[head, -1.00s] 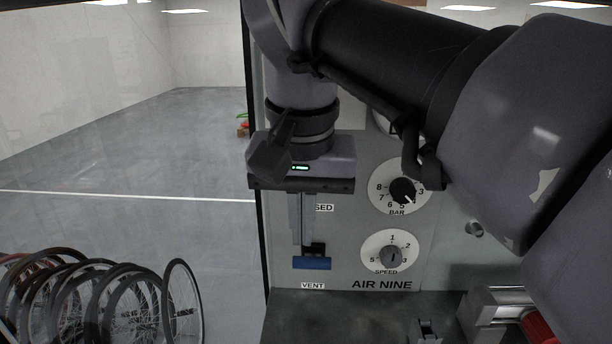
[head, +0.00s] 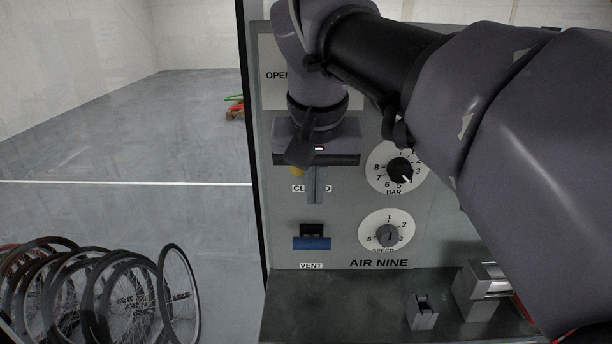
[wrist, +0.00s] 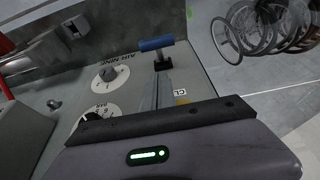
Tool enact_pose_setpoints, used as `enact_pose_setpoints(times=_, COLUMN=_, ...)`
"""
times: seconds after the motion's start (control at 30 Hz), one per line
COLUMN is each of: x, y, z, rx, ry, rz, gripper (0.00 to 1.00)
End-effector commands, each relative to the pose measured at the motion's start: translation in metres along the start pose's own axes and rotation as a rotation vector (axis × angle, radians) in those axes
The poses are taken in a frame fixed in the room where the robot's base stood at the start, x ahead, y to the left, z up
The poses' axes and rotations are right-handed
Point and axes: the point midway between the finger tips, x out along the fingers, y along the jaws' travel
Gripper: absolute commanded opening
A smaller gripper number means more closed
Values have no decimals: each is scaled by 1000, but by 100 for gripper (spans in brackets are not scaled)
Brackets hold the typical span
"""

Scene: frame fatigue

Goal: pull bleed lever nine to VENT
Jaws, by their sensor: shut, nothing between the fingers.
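The bleed lever (head: 311,243) has a blue bar handle on a dark stem. It sits low in its place on the AIR NINE panel, just above the VENT label (head: 311,266). The blue handle also shows in the wrist view (wrist: 156,44), beyond my fingers. My gripper (head: 317,202) is shut and empty. Its fingertips are above the lever, apart from it, in front of the label that reads CLOSED (head: 298,188), whose middle they hide.
A BAR dial (head: 400,170) and a SPEED dial (head: 387,236) are right of the lever. A yellow part (head: 297,170) shows partly behind my gripper. A grey ledge (head: 340,300) juts out below. Bicycle wheels (head: 110,295) stand at lower left.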

Motion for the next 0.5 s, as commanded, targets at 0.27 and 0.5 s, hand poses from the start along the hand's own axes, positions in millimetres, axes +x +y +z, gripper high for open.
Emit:
enact_pose_setpoints(times=0.27, x=41, y=0, z=20, rx=-1, ry=-1, rz=0, gripper=0)
enact_pose_setpoints(times=0.5, x=49, y=0, z=28, rx=-1, ry=0, rz=-1, gripper=0)
